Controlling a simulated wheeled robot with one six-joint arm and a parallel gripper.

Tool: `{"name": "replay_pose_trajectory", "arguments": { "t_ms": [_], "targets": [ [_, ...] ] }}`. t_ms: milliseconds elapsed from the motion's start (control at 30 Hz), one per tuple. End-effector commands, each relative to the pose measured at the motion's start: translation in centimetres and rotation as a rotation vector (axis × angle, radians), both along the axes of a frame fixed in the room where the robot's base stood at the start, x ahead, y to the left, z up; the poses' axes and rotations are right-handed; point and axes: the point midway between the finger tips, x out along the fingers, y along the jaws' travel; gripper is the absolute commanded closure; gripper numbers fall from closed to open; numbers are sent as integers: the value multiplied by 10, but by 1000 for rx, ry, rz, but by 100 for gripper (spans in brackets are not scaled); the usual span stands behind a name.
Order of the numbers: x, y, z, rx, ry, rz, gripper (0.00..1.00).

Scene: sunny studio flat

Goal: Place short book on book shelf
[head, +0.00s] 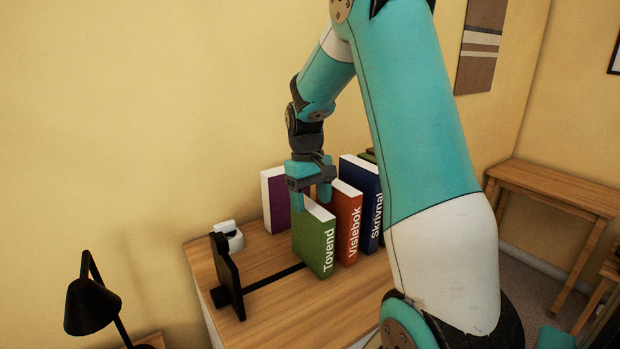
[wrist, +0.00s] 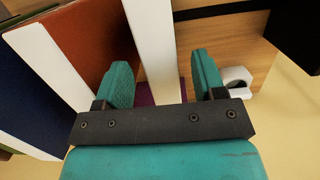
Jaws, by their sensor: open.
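A short green book marked "Tovend" (head: 314,243) stands upright on the wooden desktop at the front left of a row of books. My gripper (head: 312,200) is open at its top, pointing down. In the wrist view, my gripper (wrist: 162,68) has one finger on each side of a white page block (wrist: 151,40), apparently this book's. A gap shows by the right finger; contact on the left is unclear. The book shelf is a black sliding rack with an end plate (head: 227,272) left of the green book.
A red "Vislebok" book (head: 347,222) and a blue "Skrivnal" book (head: 374,208) stand close at right. A purple book (head: 279,203) stands behind. A white object (head: 229,236) sits behind the end plate. A black lamp (head: 92,302) is at left.

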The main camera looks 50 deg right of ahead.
Motion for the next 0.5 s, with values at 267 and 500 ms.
{"name": "replay_pose_trajectory", "arguments": {
  "t_ms": [267, 500],
  "targets": [
    [9, -3, 56, -3, -4, 0, 36],
    [11, -3, 75, 0, 0, 1, 36]
  ]
}}
